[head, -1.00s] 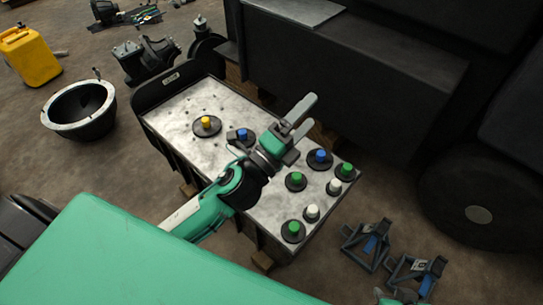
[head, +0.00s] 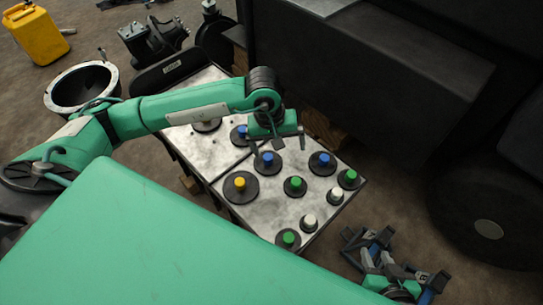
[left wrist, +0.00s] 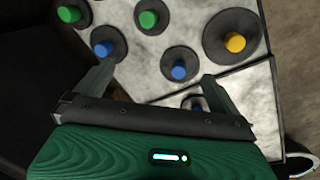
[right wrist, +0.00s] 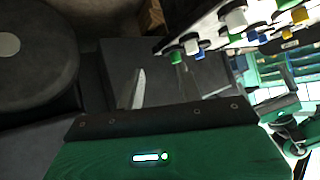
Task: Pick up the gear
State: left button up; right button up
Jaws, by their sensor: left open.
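The gears are dark discs with coloured knobs on a metal-topped table. A blue-knobbed gear (head: 267,160) sits just below my open left gripper (head: 277,146); it also shows between the spread fingers in the left wrist view (left wrist: 180,70). The fingers hold nothing. A large yellow-knobbed gear (head: 240,184) lies nearer me. A green-knobbed gear (head: 295,186) and another blue-knobbed gear (head: 321,161) are to the right. Another blue-knobbed gear (head: 240,133) is partly hidden by my arm. My right gripper (head: 375,256) has its fingers apart, empty, beyond the table's right side.
More gears with green (head: 349,177) and white (head: 336,195) knobs stand near the table's right edge. A dark forklift body (head: 370,75) rises behind the table. Blue-grey jack stands (head: 428,283) are near my right gripper. A bowl-shaped housing (head: 82,88) lies left.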

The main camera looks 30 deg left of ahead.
pick_arm(q)
jog(key=w+a+y, duration=0.2)
jog(key=a, duration=0.3)
jog(key=b, duration=0.1)
send_over(268, 157)
jog(key=f, duration=0.7)
jog(key=shift+s+a, duration=0.15)
jog(key=shift+a, duration=0.1)
jog(key=f, duration=0.3)
jog(key=f+b, duration=0.1)
jog(key=f, duration=0.1)
jog(key=shift+d+f, duration=0.25)
jog(key=shift+f, duration=0.05)
jog(key=shift+w+f, duration=0.25)
jog(key=shift+f, duration=0.05)
pick_arm(e)
jog(key=a+t, duration=0.1)
jog(key=a+t+y, duration=0.1)
jog(key=w+a+r+t+y, duration=0.1)
jog(key=a, duration=0.1)
jog(key=shift+r, duration=0.1)
pick_arm(q)
jog(key=shift+c, duration=0.2)
jog(key=c, duration=0.8)
jog(key=shift+r, duration=0.1)
jog(key=shift+c, duration=0.2)
